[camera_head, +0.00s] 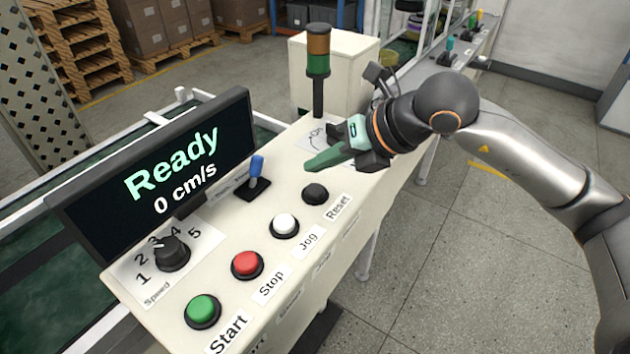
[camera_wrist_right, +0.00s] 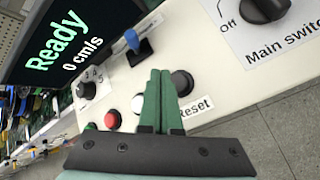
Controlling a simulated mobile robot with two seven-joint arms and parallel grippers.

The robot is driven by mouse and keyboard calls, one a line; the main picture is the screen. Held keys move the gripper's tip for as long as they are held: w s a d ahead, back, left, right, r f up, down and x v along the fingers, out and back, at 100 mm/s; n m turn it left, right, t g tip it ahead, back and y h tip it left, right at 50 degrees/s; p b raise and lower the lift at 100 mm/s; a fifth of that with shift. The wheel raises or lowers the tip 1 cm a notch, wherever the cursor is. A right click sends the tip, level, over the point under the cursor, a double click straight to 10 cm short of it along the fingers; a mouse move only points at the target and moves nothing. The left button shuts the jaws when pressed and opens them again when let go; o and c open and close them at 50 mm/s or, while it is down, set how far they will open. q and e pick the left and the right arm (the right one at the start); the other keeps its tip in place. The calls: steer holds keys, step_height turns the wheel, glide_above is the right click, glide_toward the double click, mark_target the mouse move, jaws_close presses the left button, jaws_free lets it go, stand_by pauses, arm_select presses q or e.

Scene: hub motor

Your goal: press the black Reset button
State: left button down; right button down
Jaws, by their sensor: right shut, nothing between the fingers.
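The black Reset button (camera_head: 315,194) sits on the cream console top, at the far end of the button row, beside its "Reset" label (camera_head: 338,207). My right gripper (camera_head: 310,167) is shut and empty, its green fingers above the console just behind the button in the head view. In the right wrist view the shut fingers (camera_wrist_right: 160,76) point up the picture, and the Reset button (camera_wrist_right: 182,82) shows just right of their tips. The fingers look apart from the button; their exact height above the panel is hard to tell. My left gripper is not in view.
White Jog (camera_head: 285,225), red Stop (camera_head: 246,264) and green Start (camera_head: 202,310) buttons line the console. A blue-handled lever (camera_head: 256,170), a speed knob (camera_head: 172,252) and a screen (camera_head: 165,175) reading "Ready, 0 cm/s" stand behind them. A signal tower (camera_head: 318,65) rises near my gripper.

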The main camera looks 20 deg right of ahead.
steer(key=shift+r+p, duration=0.7)
steer(key=shift+r, duration=0.8)
steer(key=shift+f, duration=0.1)
